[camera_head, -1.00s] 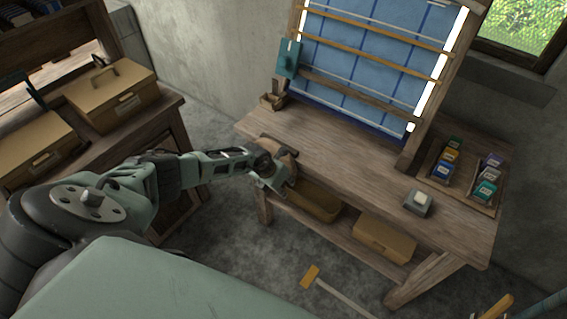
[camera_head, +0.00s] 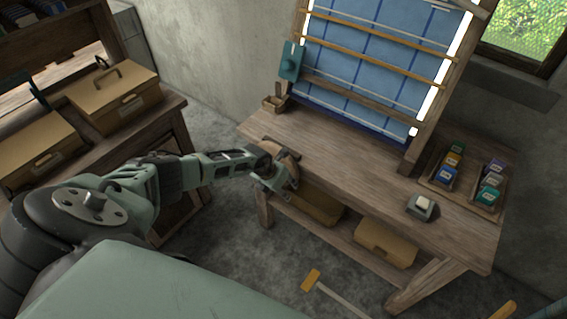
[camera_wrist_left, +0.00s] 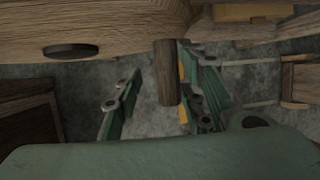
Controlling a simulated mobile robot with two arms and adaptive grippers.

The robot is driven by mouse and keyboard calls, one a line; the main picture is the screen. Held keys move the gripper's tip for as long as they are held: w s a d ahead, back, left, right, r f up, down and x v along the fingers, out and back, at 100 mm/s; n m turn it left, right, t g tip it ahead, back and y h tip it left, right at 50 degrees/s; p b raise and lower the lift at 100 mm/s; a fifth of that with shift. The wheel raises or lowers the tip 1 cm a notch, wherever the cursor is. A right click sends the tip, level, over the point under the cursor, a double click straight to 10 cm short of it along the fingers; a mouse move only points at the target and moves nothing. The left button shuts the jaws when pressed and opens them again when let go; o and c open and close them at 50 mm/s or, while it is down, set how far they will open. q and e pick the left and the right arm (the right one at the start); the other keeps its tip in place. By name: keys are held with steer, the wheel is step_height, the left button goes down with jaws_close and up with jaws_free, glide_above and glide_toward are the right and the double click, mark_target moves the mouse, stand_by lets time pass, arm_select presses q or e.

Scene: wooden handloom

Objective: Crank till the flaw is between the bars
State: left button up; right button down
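The blue checked cloth (camera_head: 350,40) hangs in the upright loom frame, crossed by an upper orange bar (camera_head: 378,34) and a lower orange bar (camera_head: 370,62). I cannot make out a flaw on the cloth. A rounded wooden crank part (camera_head: 282,151) sits at the front left edge of the loom table. My left gripper (camera_head: 284,182) is at it. In the left wrist view, the wooden crank handle (camera_wrist_left: 166,75) stands between the parted fingers of the left gripper (camera_wrist_left: 152,112), close to the right finger, with a gap to the left finger. My right gripper is not in view.
The loom table (camera_head: 340,165) carries a grey block (camera_head: 422,207) and trays of small coloured boxes (camera_head: 446,172). A teal piece (camera_head: 291,62) is on the left post. Bins (camera_head: 386,243) stand on the lower shelf. A side bench with boxes (camera_head: 114,95) is at left.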

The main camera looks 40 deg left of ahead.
arm_select(q)
steer(key=shift+w+d+r, duration=0.15)
steer(key=shift+w+r, duration=0.05)
steer(key=shift+w, duration=0.05)
steer(key=shift+d, duration=0.1)
steer(key=shift+s+f, duration=0.1)
steer(key=shift+s+r, duration=0.25)
steer(key=shift+r, duration=0.3)
steer(key=v, duration=1)
steer(key=shift+r, duration=0.4)
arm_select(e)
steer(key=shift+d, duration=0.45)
